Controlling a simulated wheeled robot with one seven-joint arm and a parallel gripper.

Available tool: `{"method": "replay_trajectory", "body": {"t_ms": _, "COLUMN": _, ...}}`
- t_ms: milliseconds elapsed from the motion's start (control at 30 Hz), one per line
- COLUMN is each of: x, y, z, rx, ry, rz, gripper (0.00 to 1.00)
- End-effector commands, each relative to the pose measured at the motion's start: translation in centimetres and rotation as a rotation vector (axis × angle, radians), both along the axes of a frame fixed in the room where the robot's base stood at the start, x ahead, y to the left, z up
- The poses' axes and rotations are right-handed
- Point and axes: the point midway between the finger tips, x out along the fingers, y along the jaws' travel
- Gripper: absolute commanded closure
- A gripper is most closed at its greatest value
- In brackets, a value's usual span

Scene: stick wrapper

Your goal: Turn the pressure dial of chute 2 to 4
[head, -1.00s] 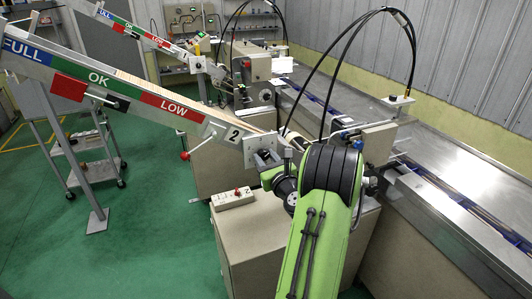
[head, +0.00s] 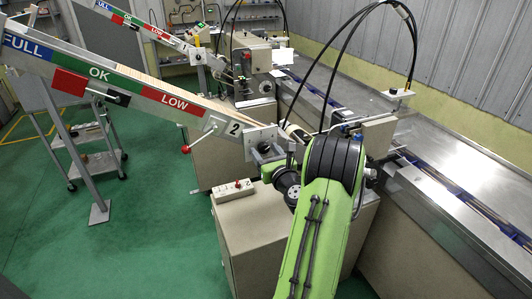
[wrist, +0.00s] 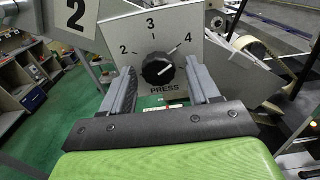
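The pressure dial (wrist: 158,68) of chute 2 is a round black knob on a light grey plate (wrist: 212,55) marked 2, 3, 4 and PRESS. Its pale pointer line appears to aim to the upper right, toward the 4. My gripper (wrist: 160,72) is open, with one grey finger on each side of the knob and gaps between them and it. In the head view, chute 2 (head: 140,92) slopes down to my green arm, with its number sign (head: 233,128) near the lower end.
A cabinet (head: 250,235) with a small red-button box (head: 233,190) stands beside my arm. A red-knobbed lever (head: 186,149) sticks out under the chute. A metal conveyor table (head: 450,150) runs along the right. Green floor (head: 150,250) is free at the left.

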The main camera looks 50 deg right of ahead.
Motion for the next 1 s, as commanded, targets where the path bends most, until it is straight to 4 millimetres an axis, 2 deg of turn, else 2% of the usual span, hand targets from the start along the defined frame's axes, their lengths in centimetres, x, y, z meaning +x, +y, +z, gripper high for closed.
{"method": "replay_trajectory", "body": {"t_ms": 200, "x": 0.0, "y": 0.0, "z": 0.1, "rx": -0.002, "ry": -0.003, "rz": 0.0, "gripper": 0.39}}
{"method": "replay_trajectory", "body": {"t_ms": 300, "x": -0.7, "y": 0.3, "z": -0.1, "rx": -0.001, "ry": -0.001, "rz": -0.002, "gripper": 0.39}}
{"method": "replay_trajectory", "body": {"t_ms": 367, "x": -1.7, "y": 0.8, "z": -0.2, "rx": 0.0, "ry": -0.001, "rz": -0.004, "gripper": 0.39}}
{"method": "replay_trajectory", "body": {"t_ms": 700, "x": -9.2, "y": 5.2, "z": -0.4, "rx": -0.004, "ry": -0.002, "rz": -0.008, "gripper": 0.39}}
{"method": "replay_trajectory", "body": {"t_ms": 1000, "x": -12.7, "y": 7.4, "z": -0.4, "rx": -0.01, "ry": -0.002, "rz": -0.003, "gripper": 0.39}}
